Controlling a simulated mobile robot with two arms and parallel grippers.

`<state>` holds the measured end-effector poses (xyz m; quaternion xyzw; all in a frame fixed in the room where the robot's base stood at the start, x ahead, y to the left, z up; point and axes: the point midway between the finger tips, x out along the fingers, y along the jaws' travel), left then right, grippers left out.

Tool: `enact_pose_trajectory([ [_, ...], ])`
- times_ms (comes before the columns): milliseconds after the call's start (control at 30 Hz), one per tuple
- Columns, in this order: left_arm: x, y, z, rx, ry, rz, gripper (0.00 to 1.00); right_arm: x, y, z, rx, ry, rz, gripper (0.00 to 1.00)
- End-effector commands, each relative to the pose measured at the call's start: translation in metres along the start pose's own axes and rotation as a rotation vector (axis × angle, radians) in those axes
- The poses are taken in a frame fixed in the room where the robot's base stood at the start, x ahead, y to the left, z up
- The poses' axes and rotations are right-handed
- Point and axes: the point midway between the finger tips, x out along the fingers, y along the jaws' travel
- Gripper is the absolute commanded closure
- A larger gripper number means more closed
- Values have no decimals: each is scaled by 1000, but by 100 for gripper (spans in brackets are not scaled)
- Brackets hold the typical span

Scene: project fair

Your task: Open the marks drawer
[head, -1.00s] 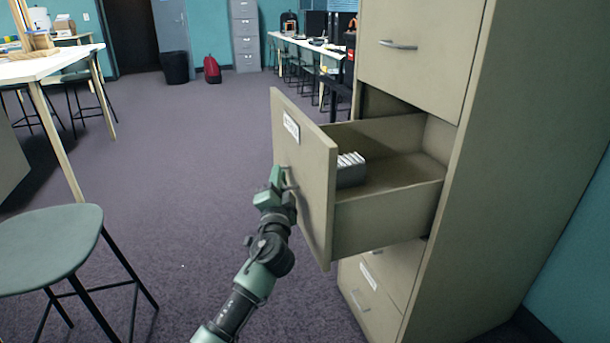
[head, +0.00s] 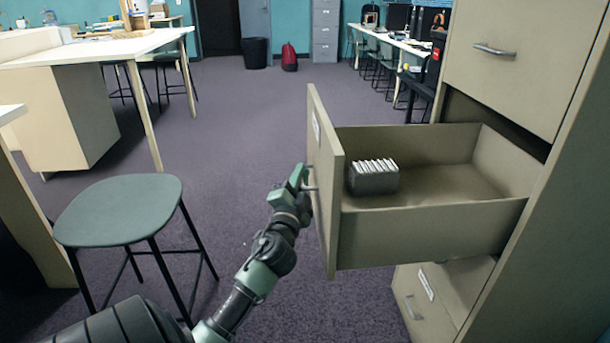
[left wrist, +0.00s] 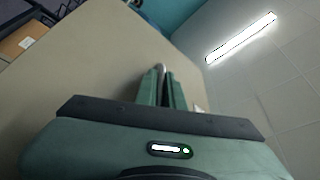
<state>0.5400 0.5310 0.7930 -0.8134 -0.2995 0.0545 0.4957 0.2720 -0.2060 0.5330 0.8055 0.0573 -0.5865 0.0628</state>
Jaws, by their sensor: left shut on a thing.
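The open drawer (head: 430,226) stands pulled far out of the beige filing cabinet (head: 555,190) in the head view. A grey box (head: 373,182) with a row of pale cards sits inside it near the front panel. A label shows edge-on on the drawer front, too oblique to read. My left gripper (head: 303,182) is at the outer side of the drawer front, shut on the drawer's handle (head: 312,187). In the left wrist view its fingers (left wrist: 162,88) close around the metal handle (left wrist: 161,69) against the beige panel. My right gripper is not in view.
A green stool (head: 119,210) stands to the left of my left arm. A closed upper drawer (head: 510,55) and a lower drawer (head: 440,295) belong to the same cabinet. White-topped tables stand at the left. The carpet (head: 250,120) beyond the drawer is clear.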

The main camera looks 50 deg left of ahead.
Motion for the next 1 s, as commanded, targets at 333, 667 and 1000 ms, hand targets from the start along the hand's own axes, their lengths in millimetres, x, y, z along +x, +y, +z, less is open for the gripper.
enact_pose_trajectory([
  [333, 1, -1, 0, 2, -2, -3, 82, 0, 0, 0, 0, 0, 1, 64],
  [667, -15, 1, 1, 0, -3, 1, 82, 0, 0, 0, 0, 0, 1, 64],
  [1000, -69, 0, 1, 1, -3, -1, 82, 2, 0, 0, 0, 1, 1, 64],
])
